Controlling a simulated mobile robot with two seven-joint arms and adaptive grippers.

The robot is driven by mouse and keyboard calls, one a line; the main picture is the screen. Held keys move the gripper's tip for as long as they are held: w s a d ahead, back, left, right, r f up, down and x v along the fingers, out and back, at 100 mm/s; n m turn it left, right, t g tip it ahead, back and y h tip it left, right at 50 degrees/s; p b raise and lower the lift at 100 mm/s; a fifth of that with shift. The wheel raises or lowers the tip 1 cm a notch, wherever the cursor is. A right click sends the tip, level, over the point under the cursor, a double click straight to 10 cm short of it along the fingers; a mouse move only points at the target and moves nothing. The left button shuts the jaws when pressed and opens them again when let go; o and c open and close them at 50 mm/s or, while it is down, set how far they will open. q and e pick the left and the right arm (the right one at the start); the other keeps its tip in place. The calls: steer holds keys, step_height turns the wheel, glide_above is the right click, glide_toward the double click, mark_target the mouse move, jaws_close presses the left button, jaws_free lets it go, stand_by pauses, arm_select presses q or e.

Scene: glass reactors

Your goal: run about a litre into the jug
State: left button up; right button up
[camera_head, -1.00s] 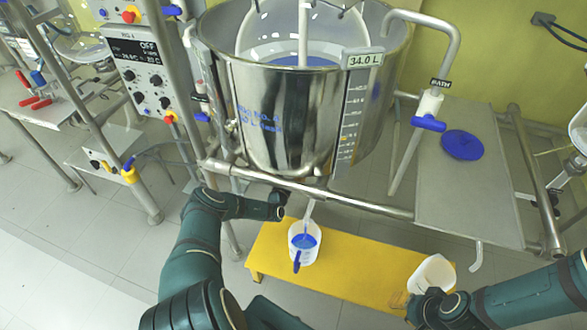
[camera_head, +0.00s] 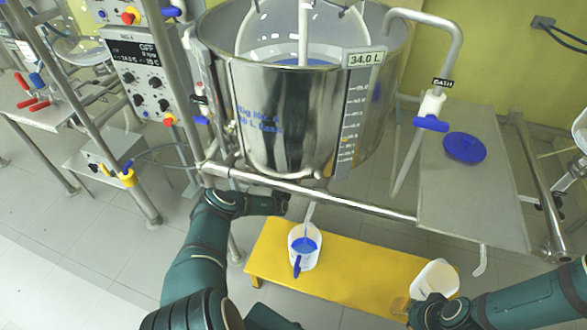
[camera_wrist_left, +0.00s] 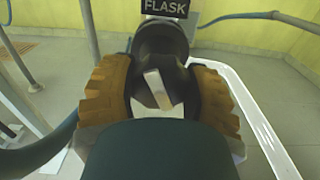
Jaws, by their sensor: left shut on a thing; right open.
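The jug (camera_head: 311,260), white with a blue handle, stands upright on the yellow bench (camera_head: 350,281) under a pale spout (camera_head: 308,214). Blue shows inside it; I cannot read its level. My left gripper (camera_head: 284,203) is beneath the steel vessel, largely hidden by my own wrist. In the left wrist view its brown fingers (camera_wrist_left: 165,95) are shut on a dark valve (camera_wrist_left: 164,45) below a FLASK label (camera_wrist_left: 165,5), with a pale metal piece between them. My right gripper (camera_head: 436,308) is open beside a white container (camera_head: 434,276) at the bench's right end.
The steel vessel (camera_head: 285,115), tagged 34.0 L, hangs in a pipe frame (camera_head: 330,196) above the bench. A BATH valve (camera_head: 431,110) with a blue handle and a blue disc (camera_head: 465,147) on a grey shelf (camera_head: 470,210) are at right. A control box (camera_head: 145,75) is at left.

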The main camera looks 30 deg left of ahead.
arm_select(q)
steer(key=m+p, duration=0.2)
steer(key=m, duration=0.2)
steer(key=shift+m+p, duration=0.3)
steer(key=shift+m, duration=0.1)
steer(key=m+p, duration=0.2)
steer(key=m, duration=0.3)
steer(key=shift+m, duration=0.3)
steer(key=m+p, duration=0.1)
steer(key=m, duration=0.4)
steer(key=shift+s, duration=0.1)
steer(key=shift+m+p, duration=0.5)
steer(key=shift+m, duration=1.9)
steer(key=o, duration=1.2)
